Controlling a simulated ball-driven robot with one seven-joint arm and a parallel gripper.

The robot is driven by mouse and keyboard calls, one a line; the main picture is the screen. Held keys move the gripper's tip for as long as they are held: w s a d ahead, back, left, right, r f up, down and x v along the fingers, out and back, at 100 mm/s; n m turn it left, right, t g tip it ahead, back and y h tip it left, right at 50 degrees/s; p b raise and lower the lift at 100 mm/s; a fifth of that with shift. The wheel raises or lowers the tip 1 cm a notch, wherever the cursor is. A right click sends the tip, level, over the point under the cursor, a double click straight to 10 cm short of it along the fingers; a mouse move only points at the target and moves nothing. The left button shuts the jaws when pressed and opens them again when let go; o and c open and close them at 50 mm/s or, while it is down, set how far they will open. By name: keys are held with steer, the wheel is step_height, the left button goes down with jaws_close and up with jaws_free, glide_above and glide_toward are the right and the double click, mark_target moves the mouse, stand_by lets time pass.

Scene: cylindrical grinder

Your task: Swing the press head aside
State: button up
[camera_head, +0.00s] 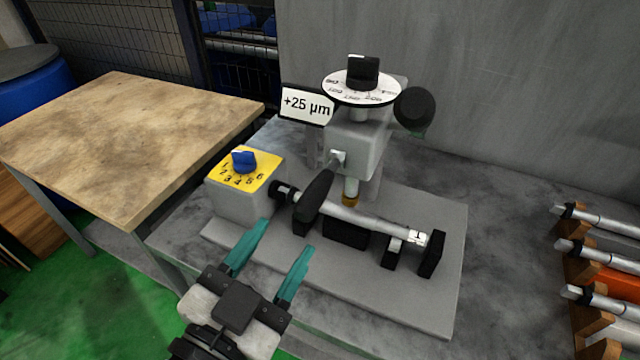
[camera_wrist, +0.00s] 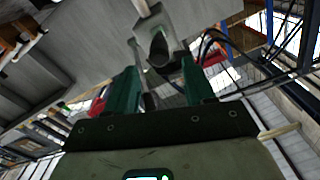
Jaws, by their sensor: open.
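The press head (camera_head: 362,145) is a grey block on a column at the back of the grey base plate. A white dial with a black knob (camera_head: 362,73) sits on top of it. A lever with a black grip (camera_head: 315,195) points from its front toward my gripper. A metal shaft (camera_head: 365,220) lies across black supports below the head. My gripper (camera_head: 287,236) is open with teal fingers, in front of the lever and apart from it.
A yellow-topped box with a blue knob (camera_head: 243,162) stands left of the shaft. A "+25 µm" sign (camera_head: 307,105) is beside the head, and a black ball knob (camera_head: 414,108) is at its right. A wooden table (camera_head: 120,140) is left; racked shafts (camera_head: 600,255) are right.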

mark_target(314, 198)
steer(key=p+x, duration=0.1)
steer(key=x, duration=0.8)
steer(key=shift+w+d+f+p, duration=0.1)
steer(key=shift+w+d+p, duration=0.1)
steer(key=shift+w+p, duration=0.15)
steer(key=shift+c, duration=0.3)
jaws_close()
steer(key=shift+f, duration=0.1)
